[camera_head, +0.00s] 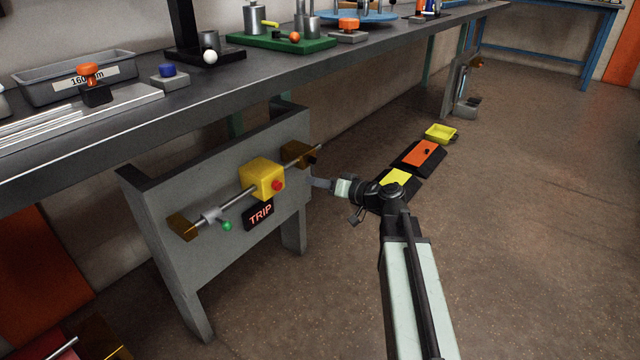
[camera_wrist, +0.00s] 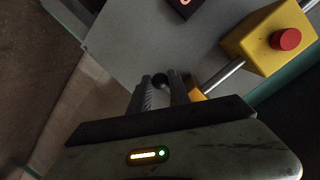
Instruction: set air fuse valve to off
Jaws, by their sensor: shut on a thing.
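A grey upright panel (camera_head: 220,190) under the bench carries a horizontal metal rod with brass blocks at both ends. The right brass block (camera_head: 298,153) has a small black knob (camera_head: 312,161) at its side. My gripper (camera_head: 316,180) reaches in from the right beside this end. In the wrist view, the black knob (camera_wrist: 160,80) lies between my two fingers (camera_wrist: 160,90), which are shut on it. The brass block (camera_wrist: 197,95) is partly hidden behind the right finger. No label reading air fuse valve can be made out.
A yellow box (camera_head: 262,179) with a red button (camera_head: 278,185) sits on the rod, above a lit TRIP sign (camera_head: 260,214). The bench edge overhangs the panel.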

